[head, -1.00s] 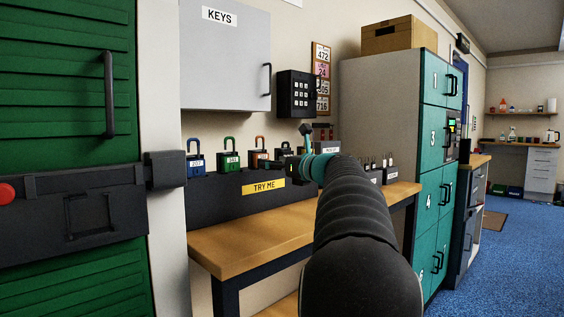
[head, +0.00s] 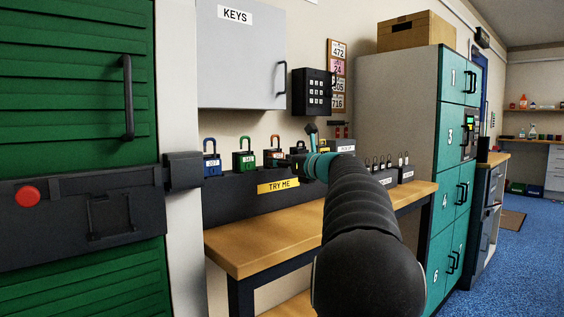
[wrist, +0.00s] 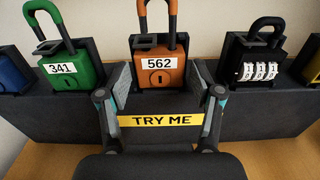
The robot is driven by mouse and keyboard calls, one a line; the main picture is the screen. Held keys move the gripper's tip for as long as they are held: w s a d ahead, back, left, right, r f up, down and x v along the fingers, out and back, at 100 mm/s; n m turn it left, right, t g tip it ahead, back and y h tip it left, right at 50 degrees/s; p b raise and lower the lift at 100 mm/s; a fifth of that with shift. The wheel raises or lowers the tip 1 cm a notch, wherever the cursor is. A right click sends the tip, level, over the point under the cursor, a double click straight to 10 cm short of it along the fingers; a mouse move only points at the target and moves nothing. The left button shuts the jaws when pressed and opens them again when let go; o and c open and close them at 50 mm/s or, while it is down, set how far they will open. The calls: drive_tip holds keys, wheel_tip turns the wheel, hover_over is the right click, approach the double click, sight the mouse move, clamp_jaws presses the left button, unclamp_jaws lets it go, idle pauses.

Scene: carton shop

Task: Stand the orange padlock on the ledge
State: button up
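The orange padlock (wrist: 158,70), labelled 562, stands upright at the dark ledge (wrist: 65,118) that carries the yellow TRY ME sign. In the head view the orange padlock (head: 273,158) is partly covered by my gripper (head: 293,161). In the wrist view my gripper (wrist: 163,90) is open, with one finger pad on each side of the padlock's lower body. A narrow gap seems to show on both sides; contact is not clear. The top of the shackle is cut off by the frame.
A green padlock (wrist: 69,66) stands close on the left and a black combination padlock (wrist: 256,65) on the right. A blue padlock (head: 211,160) is further left. The wooden bench top (head: 262,236) in front is clear. A keypad (head: 312,92) hangs above.

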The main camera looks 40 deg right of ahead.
drive_tip(key=c, duration=0.6)
drive_tip(key=shift+r, duration=0.3)
idle(0.4)
drive_tip(key=shift+s, duration=0.1)
drive_tip(key=shift+s+d+b, duration=0.15)
drive_tip(key=shift+s+b, duration=0.2)
drive_tip(key=shift+s, duration=1.5)
drive_tip(key=shift+s+d+b, duration=0.1)
drive_tip(key=shift+s+b, duration=0.2)
drive_tip(key=shift+s, duration=1.5)
